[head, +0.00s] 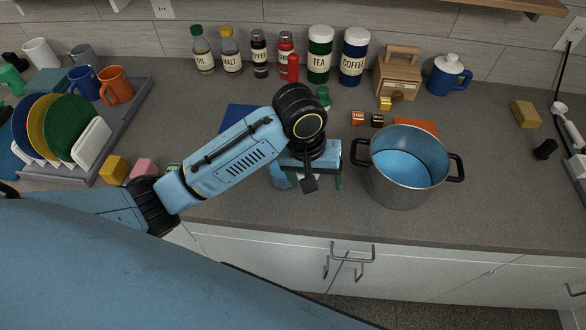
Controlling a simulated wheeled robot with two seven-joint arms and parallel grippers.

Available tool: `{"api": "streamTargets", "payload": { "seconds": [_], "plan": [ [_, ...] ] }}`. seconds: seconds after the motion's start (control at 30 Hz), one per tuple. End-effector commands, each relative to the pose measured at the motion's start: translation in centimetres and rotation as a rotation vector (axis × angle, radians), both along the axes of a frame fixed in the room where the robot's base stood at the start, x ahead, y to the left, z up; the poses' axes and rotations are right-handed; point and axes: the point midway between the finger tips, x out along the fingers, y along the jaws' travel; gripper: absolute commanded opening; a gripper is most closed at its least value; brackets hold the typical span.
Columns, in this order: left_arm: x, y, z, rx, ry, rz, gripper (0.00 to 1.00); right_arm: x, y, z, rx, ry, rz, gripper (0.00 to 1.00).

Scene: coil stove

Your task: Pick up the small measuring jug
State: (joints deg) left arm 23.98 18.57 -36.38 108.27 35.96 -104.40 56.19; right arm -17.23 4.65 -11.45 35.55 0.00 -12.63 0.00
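My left arm reaches in from the left over the counter. My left gripper (311,184) points down just left of the steel pot, and its wrist and housing hide much of what lies beneath. A small bluish, rounded object (281,178) shows partly beside the gripper on its left; it may be the small measuring jug, but I cannot tell for sure. I cannot see whether the fingers touch it or are open or shut. My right gripper is out of view.
A large steel pot (400,193) with black handles stands close right of the gripper. Coffee (355,57) and tea (320,55) canisters, bottles and a blue lidded jug (448,75) line the back. A dish rack (108,158) is at left.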

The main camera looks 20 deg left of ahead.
Motion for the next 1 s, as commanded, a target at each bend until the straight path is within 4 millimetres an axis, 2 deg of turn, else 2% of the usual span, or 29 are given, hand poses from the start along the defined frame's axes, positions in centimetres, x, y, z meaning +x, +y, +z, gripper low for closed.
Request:
{"api": "streamTargets", "payload": {
  "seconds": [0.03,0.2,0.3,0.43,0.57,0.8,1.0],
  "plan": [
    [1.4,0.5,1.1,0.030,0.014,0.040,0.77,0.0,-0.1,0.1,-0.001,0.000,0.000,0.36],
    [4.2,2.0,3.8,0.107,0.070,0.182,0.77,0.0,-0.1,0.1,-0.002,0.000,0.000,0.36],
    [5.2,2.8,5.0,0.142,0.088,0.251,0.77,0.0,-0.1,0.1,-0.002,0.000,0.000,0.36],
    [5.8,3.4,5.7,0.165,0.103,0.300,0.77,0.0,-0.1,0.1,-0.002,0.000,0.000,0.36],
    [5.9,3.5,4.1,0.170,0.108,0.312,0.77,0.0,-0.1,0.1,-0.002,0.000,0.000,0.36],
    [5.9,3.5,-0.4,0.168,0.106,0.311,0.77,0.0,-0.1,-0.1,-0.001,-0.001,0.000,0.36],
    [5.9,3.5,-2.1,0.167,0.104,0.309,0.77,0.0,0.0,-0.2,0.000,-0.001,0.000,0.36]
  ]
}}
